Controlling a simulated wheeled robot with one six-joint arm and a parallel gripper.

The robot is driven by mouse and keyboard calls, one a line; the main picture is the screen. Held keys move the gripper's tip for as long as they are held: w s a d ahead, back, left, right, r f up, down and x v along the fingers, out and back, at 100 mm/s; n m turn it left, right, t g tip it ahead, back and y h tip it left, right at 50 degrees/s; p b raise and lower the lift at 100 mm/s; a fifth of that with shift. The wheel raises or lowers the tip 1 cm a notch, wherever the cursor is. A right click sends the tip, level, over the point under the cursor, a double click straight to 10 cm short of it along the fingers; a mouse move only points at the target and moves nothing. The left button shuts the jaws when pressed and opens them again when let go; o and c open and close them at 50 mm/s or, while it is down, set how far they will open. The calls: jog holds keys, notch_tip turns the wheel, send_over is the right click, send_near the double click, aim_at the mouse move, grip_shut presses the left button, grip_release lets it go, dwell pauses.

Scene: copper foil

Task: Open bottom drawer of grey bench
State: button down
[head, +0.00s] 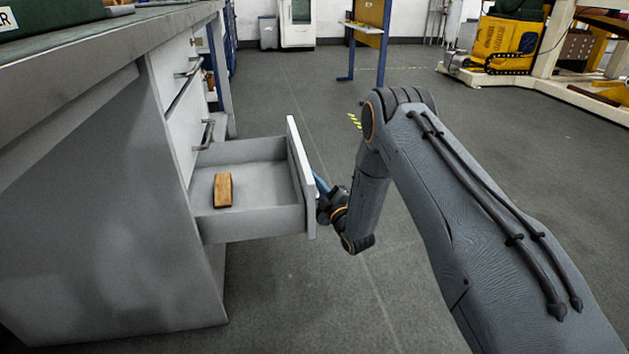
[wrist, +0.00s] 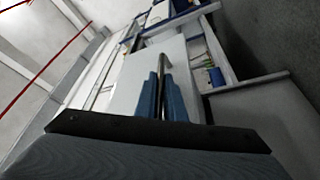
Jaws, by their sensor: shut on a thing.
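The grey bench (head: 100,200) stands at the left in the head view. Its bottom drawer (head: 255,222) is pulled well out, with its inside showing. A small wooden block (head: 223,190) lies in the drawer. My gripper (head: 322,187) is at the outer side of the white drawer front (head: 300,170), mostly hidden by my wrist and the drawer front. In the wrist view, the blue fingers of my gripper (wrist: 162,98) are shut on the metal drawer handle (wrist: 163,75), in front of the pale drawer front (wrist: 125,92).
Upper drawers (head: 180,95) of the bench are shut, with bar handles sticking out. Open grey floor (head: 330,290) lies in front of and right of the drawer. A yellow machine (head: 505,45) and a blue-legged stand (head: 368,40) are farther back.

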jog(key=c, duration=2.1)
grip_release()
jog(key=shift+f, duration=0.1)
jog(key=shift+p+v, duration=1.55)
jog(key=shift+v, duration=2.45)
jog(key=shift+w, duration=0.1)
